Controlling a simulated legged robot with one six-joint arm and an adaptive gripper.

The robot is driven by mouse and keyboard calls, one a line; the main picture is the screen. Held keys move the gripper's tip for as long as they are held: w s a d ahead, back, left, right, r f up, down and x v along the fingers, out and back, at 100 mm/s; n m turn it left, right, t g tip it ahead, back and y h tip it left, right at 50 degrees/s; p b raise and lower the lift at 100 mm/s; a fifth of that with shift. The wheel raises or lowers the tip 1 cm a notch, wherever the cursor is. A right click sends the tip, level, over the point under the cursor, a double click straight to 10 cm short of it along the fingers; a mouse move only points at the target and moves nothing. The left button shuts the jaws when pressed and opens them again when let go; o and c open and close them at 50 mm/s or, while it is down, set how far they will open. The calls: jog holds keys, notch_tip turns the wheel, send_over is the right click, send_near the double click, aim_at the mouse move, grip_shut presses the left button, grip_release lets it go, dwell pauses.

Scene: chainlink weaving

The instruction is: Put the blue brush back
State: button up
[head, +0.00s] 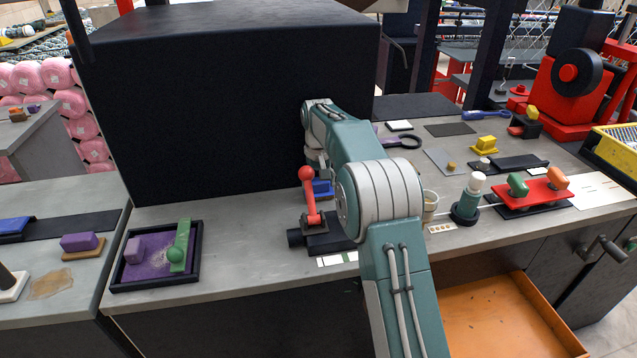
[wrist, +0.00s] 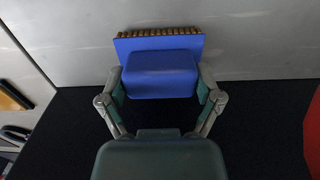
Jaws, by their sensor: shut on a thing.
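The blue brush (wrist: 160,75) has a block-shaped handle, a flat blue plate and a row of tan bristles along its far edge. In the wrist view my gripper (wrist: 161,88) has one finger on each side of the handle and is shut on it. In the head view the blue brush (head: 322,187) shows in part behind the red lever, beside my arm. My gripper is mostly hidden there by my own arm. The wrist view shows a grey surface beyond the bristles and a black area below; whether the brush touches either, I cannot tell.
A red-knobbed lever (head: 309,195) stands close by on the worktop. A large black box (head: 220,100) fills the back left. A black tray (head: 115,288) holds a green brush (head: 181,248). A red fixture (head: 530,193) stands right. The worktop between tray and lever is clear.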

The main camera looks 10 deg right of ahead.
jog(key=shift+d+f, duration=0.1)
jog(key=shift+f, duration=0.15)
jog(key=o, duration=0.9)
jog(key=shift+c, duration=0.2)
